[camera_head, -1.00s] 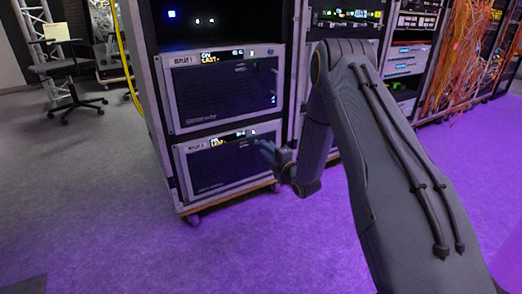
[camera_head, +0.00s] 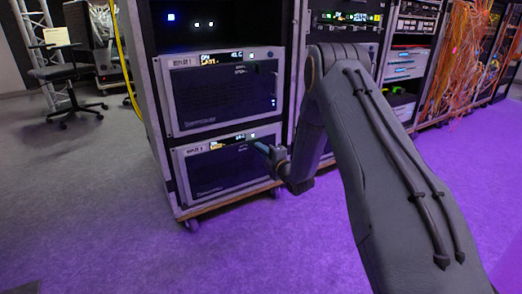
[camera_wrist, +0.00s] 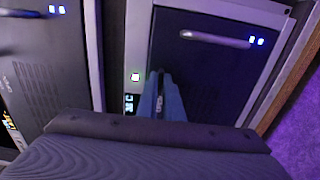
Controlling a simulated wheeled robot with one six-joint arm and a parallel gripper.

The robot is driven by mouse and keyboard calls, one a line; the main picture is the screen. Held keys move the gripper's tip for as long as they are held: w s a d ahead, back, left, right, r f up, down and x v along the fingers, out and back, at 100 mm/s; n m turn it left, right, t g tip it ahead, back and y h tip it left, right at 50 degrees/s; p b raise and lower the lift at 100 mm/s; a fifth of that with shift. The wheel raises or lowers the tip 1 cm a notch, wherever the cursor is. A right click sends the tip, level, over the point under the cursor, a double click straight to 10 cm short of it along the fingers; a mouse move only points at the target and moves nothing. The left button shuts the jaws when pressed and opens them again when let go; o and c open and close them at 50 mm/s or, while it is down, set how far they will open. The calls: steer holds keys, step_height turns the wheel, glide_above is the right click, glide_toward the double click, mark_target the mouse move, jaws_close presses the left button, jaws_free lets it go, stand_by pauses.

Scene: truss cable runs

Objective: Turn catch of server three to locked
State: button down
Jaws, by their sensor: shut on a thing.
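The lower server (camera_head: 222,168) sits at the bottom of the rack, its label too blurred to read surely. In the wrist view its dark front panel (camera_wrist: 205,75) shows a bar handle (camera_wrist: 215,39) and small blue lights. My gripper (camera_head: 262,148) is at the upper right part of that server's front.
Another server (camera_head: 222,92) is mounted just above. The rack stands on a wooden wheeled base (camera_head: 232,203). More racks with orange cables (camera_head: 462,65) stand at the right. A chair (camera_head: 65,80) is at the far left. The floor in front is clear.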

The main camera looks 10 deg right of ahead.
steer(key=shift+m+p, duration=5.35)
steer(key=shift+m, duration=3.65)
steer(key=c, duration=1.9)
jaws_free()
steer(key=shift+p+v, duration=1.45)
steer(key=shift+v, duration=2.5)
